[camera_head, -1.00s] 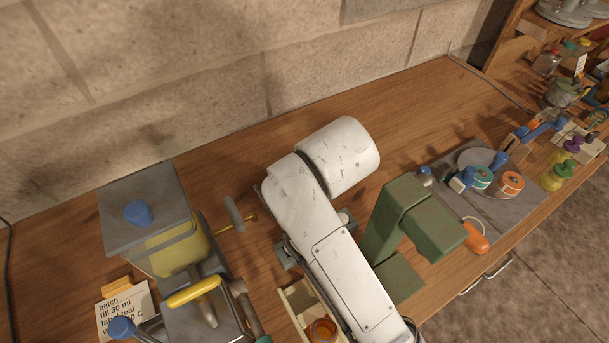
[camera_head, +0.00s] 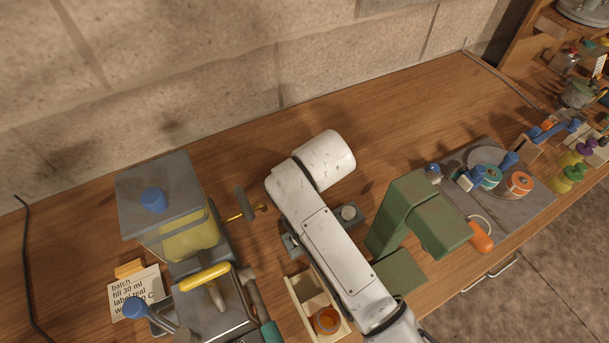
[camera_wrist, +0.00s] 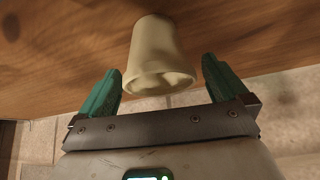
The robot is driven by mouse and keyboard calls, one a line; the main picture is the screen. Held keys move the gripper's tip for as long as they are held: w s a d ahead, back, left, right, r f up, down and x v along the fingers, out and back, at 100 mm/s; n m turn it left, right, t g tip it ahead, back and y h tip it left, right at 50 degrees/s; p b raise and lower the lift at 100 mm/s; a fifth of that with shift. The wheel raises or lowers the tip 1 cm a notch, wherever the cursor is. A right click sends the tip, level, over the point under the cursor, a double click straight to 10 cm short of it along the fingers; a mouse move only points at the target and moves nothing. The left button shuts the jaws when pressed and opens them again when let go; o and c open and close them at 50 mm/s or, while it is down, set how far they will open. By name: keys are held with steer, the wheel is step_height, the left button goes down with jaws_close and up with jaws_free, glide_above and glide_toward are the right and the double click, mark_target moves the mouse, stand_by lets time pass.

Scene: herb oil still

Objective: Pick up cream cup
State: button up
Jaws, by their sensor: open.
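The cream cup (camera_wrist: 156,48) shows in the wrist view, with its wide rim facing my gripper and its body against the wooden surface behind. My gripper (camera_wrist: 162,72) has two green fingers spread apart, one on each side of the cup. A gap shows between the cup and each finger, so the jaws hold nothing. In the head view my arm covers the middle of the bench, and neither my gripper nor the cup can be made out there.
A yellow-filled tank with a grey lid (camera_head: 157,181) stands left. A green press (camera_head: 401,207) stands close right of my arm. A wooden box (camera_head: 301,297) with an amber jar (camera_head: 325,319) sits at the front.

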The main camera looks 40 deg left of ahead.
steer(key=shift+c, duration=0.3)
steer(key=c, duration=1)
